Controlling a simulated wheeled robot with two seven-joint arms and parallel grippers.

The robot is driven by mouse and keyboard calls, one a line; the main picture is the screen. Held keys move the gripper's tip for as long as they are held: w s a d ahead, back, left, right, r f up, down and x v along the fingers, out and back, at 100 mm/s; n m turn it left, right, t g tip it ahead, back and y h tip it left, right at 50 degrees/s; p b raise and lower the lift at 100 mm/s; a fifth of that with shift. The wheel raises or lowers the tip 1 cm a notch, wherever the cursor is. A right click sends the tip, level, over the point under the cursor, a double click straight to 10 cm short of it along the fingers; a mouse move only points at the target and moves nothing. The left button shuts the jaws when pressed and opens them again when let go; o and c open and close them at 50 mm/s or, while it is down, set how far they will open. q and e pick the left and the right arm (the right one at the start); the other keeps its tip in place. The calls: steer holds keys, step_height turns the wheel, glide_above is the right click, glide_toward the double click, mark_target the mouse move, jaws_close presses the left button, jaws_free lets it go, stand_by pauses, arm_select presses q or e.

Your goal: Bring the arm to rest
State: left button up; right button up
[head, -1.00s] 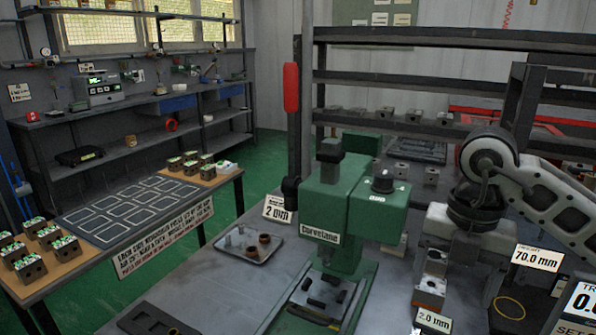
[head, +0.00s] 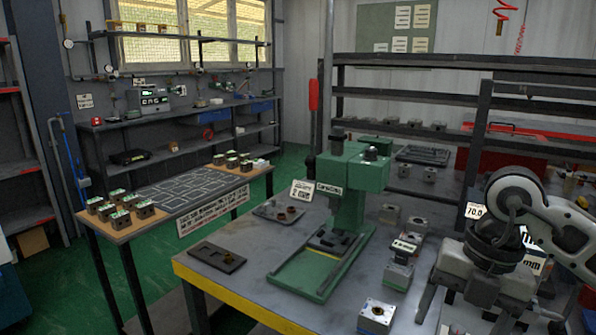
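My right arm comes in from the right edge, its gripper (head: 462,312) pointing down over the right part of the grey workbench (head: 225,277). Its two fingers are wide apart, with no block seen held; the fingertips are near the picture's bottom edge and hard to make out. Left of it, a valve block (head: 377,315) sits on the bench top near the front. Another block with a pale top (head: 403,248) stands on a small fixture behind that. My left gripper is out of view.
A green press (head: 345,190) stands mid-bench, with a dark tray (head: 217,257) at front left and a parts tray (head: 278,213) behind. A side table (head: 125,236) at left carries several blocks. Shelving (head: 450,137) runs behind the bench; green floor is open at left.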

steer(key=s+a+f+n+g+y, duration=0.1)
steer(key=s+a+n+g+y, duration=0.1)
steer(key=a+y, duration=0.35)
steer(key=s+a+f+n+g+y, duration=0.1)
steer(key=s+a+f+y, duration=0.15)
steer(key=a, duration=0.65)
steer(key=a+r+m+t+y, duration=0.4)
steer(key=a+r+y, duration=0.25)
steer(key=y, duration=0.45)
steer(key=w+d+f+m+t+h, duration=0.3)
steer(key=d+f+m+t+h, duration=0.15)
steer(key=m+t, duration=0.5)
steer(key=w+d+f+m+t+h, duration=0.3)
steer(key=f+m+t+h, duration=0.2)
steer(key=m+t, duration=0.4)
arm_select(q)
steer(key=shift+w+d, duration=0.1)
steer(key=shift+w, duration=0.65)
arm_select(e)
steer(key=s+d+f+m+g+h, duration=0.3)
steer(key=s+f, duration=0.3)
steer(key=f, duration=0.4)
steer(key=s+d+f+m+g+h, duration=0.2)
steer(key=s+f+m+g+h, duration=0.3)
steer(key=f, duration=0.5)
steer(key=shift+s+d+g, duration=0.35)
steer(key=shift+s+d, duration=0.05)
steer(key=shift+s, duration=0.1)
